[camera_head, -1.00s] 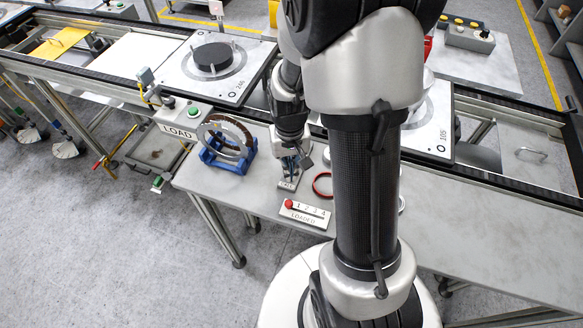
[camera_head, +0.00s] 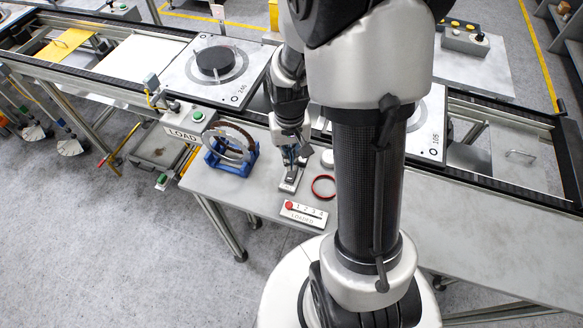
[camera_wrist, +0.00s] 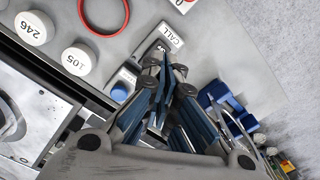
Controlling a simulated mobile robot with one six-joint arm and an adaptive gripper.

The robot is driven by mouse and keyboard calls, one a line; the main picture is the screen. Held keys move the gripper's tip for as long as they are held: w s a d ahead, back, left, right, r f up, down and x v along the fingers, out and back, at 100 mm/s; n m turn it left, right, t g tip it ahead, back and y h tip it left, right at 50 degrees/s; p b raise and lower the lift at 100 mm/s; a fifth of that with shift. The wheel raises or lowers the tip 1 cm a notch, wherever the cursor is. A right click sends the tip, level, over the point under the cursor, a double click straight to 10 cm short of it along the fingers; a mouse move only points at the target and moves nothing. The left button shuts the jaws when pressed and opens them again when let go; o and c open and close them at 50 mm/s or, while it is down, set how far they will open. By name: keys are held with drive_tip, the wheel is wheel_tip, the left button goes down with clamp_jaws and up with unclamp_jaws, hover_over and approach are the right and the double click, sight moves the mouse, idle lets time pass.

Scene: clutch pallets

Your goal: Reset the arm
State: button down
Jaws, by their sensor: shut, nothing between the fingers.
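My gripper (camera_head: 290,158) is shut and empty at the end of my lowered arm. It hangs over the table (camera_head: 245,195), near the grey CALL box (camera_head: 289,183). In the wrist view the blue-sided fingers of my gripper (camera_wrist: 166,72) are close together and point toward the CALL box (camera_wrist: 157,42). The box has a blue button (camera_wrist: 120,92) beside the fingers. I cannot tell whether the fingertips touch the box. My own arm column hides the middle of the table in the head view.
A blue cradle (camera_head: 233,164) holding a ring stands left of my gripper. A red ring (camera_head: 323,186) and the LOADED panel (camera_head: 303,214) lie to the right and front. White pucks 246 (camera_wrist: 34,29) and 105 (camera_wrist: 79,60) lie nearby. The conveyor with pallets (camera_head: 225,72) runs behind.

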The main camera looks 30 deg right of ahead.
idle(0.4)
drive_tip(key=s+a+r+n+t, duration=0.1)
drive_tip(key=s+a+r, duration=0.2)
drive_tip(key=r, duration=0.3)
drive_tip(key=s+a+r+n+t+b, duration=0.1)
drive_tip(key=s+a+r+n+t, duration=0.1)
drive_tip(key=s+a+r, duration=0.2)
drive_tip(key=s+a+r+n+t+b, duration=0.1)
drive_tip(key=s+a+r, duration=0.2)
drive_tip(key=s+r, duration=0.3)
wheel_tip(320, 180, up, 3)
drive_tip(key=shift+s+a+r+t, duration=0.15)
drive_tip(key=shift+s+a+t, duration=0.1)
drive_tip(key=shift+a+t, duration=0.1)
